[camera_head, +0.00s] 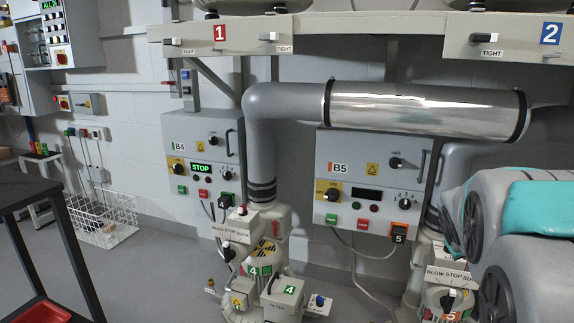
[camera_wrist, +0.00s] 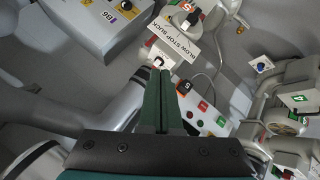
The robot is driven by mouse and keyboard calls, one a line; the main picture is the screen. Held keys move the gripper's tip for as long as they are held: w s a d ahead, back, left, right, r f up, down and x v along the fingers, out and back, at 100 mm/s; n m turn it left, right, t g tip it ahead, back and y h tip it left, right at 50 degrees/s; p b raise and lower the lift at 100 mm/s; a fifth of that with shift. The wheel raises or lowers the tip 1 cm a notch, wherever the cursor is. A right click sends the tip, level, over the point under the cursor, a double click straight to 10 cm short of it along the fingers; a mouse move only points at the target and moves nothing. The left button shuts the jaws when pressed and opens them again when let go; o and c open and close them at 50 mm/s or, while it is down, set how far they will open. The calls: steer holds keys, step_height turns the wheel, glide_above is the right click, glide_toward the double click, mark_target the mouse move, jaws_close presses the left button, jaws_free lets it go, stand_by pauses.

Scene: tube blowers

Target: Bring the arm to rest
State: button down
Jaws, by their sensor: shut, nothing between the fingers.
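My gripper (camera_wrist: 158,72) shows in the wrist view as two dark green fingers side by side, closed together and empty. In the head view my grey arm with teal covers is folded at the right edge; my gripper does not show there.
Control boxes B4 (camera_head: 205,137) and B5 (camera_head: 343,152) are on the wall. Blower 4 (camera_head: 263,281) and blower 5 (camera_head: 447,296) stand below, with a large pipe (camera_head: 420,107) above. A black-framed table (camera_head: 40,185) and wire basket (camera_head: 103,215) are left. Floor between is clear.

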steer(key=s+a+f+g+y, duration=0.2)
steer(key=s+a+f+g, duration=0.1)
steer(key=s+a, duration=0.5)
steer(key=s+a+f+g+y, duration=0.2)
steer(key=s+a+f, duration=0.3)
steer(key=s, duration=0.8)
steer(key=s+a+f+m+g+y, duration=0.1)
steer(key=s+a+f+g+y, duration=0.1)
steer(key=s+a, duration=0.8)
steer(key=shift+s+a+f+g, duration=0.35)
steer(key=shift+s+f+g, duration=0.05)
steer(key=shift+f+g, duration=0.55)
